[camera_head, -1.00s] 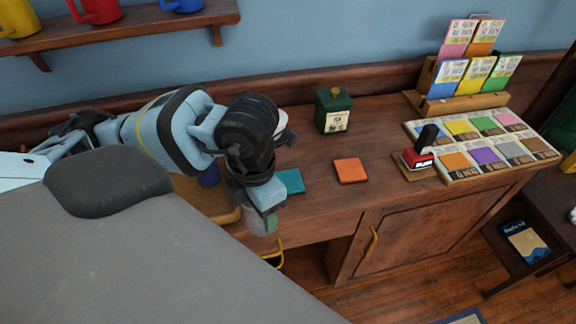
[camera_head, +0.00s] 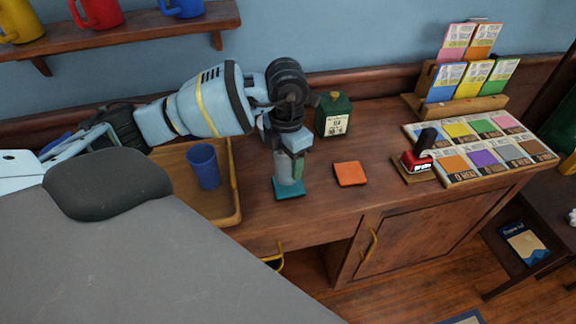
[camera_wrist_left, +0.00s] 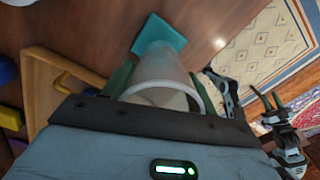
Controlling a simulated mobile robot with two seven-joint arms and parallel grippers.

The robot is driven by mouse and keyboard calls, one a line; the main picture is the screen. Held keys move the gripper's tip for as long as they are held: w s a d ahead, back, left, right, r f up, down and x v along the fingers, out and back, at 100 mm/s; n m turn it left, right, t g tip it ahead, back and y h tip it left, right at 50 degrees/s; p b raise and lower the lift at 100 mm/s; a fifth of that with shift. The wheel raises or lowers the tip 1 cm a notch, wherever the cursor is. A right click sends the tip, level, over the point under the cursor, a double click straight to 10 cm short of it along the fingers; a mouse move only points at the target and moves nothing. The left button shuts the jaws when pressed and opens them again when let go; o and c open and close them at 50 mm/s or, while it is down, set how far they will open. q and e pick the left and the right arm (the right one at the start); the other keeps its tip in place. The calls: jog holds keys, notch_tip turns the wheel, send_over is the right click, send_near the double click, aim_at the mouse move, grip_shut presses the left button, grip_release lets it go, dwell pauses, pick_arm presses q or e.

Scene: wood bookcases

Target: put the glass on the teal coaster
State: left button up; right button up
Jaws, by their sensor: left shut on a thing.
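My left gripper (camera_head: 293,153) points down and is shut on the clear glass (camera_head: 288,173), which is upright over the teal coaster (camera_head: 289,190). The wrist view shows the glass (camera_wrist_left: 165,72) between the green-padded fingers, its open rim towards the camera. Its far end overlaps the teal coaster (camera_wrist_left: 158,36); part of the coaster sticks out past it. I cannot tell whether the base touches the coaster. My right gripper (camera_wrist_left: 270,101) shows at the right edge of the wrist view, its fingers apart and empty.
An orange coaster (camera_head: 350,173) lies to the right, with a green tin (camera_head: 334,114) behind it. A wooden tray (camera_head: 226,213) with a blue cup (camera_head: 204,167) is to the left.

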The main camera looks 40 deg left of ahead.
aim_at(288, 168)
pick_arm(q)
jog(key=shift+w+a+f, duration=0.1)
jog(key=shift+w+a, duration=0.05)
jog(key=shift+w, duration=0.35)
jog(key=shift+f, duration=1.65)
jog(key=shift+f, duration=0.15)
jog(key=o, duration=1.1)
notch_tip(288, 168, up, 12)
